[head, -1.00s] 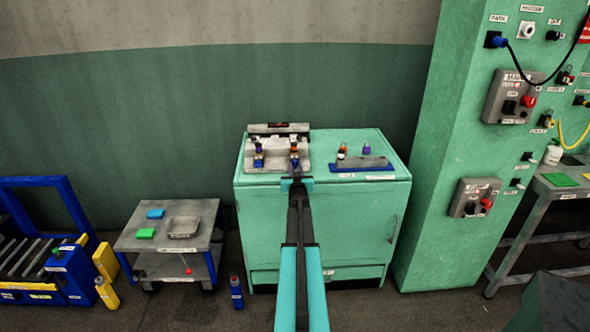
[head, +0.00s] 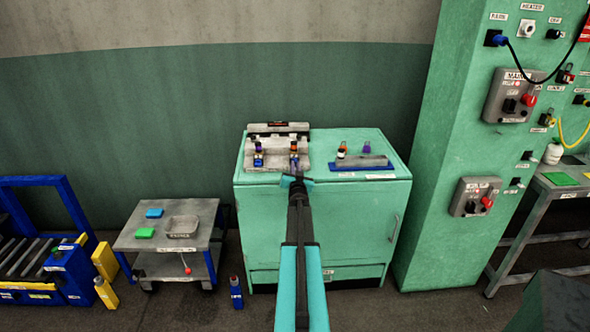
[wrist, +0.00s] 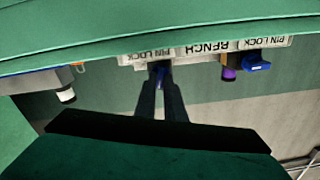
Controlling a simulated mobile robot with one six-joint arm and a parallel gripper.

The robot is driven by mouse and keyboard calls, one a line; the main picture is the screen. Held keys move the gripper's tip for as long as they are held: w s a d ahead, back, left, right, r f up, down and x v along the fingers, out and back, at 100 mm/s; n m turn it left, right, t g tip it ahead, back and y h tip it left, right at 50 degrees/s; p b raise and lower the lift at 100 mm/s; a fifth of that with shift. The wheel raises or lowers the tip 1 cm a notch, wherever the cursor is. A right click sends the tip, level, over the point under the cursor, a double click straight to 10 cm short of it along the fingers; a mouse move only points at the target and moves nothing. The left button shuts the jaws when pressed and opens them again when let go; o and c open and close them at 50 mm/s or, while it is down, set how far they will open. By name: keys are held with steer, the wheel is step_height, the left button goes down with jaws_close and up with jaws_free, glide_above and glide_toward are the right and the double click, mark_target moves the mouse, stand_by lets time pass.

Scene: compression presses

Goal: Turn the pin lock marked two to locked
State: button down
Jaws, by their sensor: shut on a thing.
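Two small pin locks stand at the front of the grey fixture on the green cabinet. The left one (head: 258,159) is apart from my gripper. The right one (head: 294,160) is directly beyond my gripper (head: 295,174). In the wrist view, which looks upside down, my fingers (wrist: 162,88) are shut on the blue handle (wrist: 161,72) of this right pin lock, below a PIN LOCK label (wrist: 153,55). The other lock's blue handle (wrist: 257,65) shows at the right, untouched. The lock numbers are too small to read, and the fingers partly hide the held handle.
The grey fixture (head: 278,128) sits on the green cabinet (head: 315,225). A blue-based grey block (head: 362,163) and small coloured pieces are to its right. A low cart (head: 165,235) stands left, and a green column (head: 445,170) with switches stands right.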

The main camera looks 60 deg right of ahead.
steer(key=m, duration=0.7)
steer(key=shift+s+d+p, duration=0.15)
steer(key=shift+p, duration=0.2)
steer(key=m, duration=0.3)
steer(key=shift+m+p, duration=0.4)
steer(key=shift+f+m+p, duration=0.1)
steer(key=shift+m+p, duration=0.25)
steer(key=shift+m, duration=1.65)
steer(key=c, duration=1.8)
jaws_free()
steer(key=shift+c, duration=0.2)
steer(key=shift+s+a, duration=0.1)
steer(key=shift+a, duration=0.1)
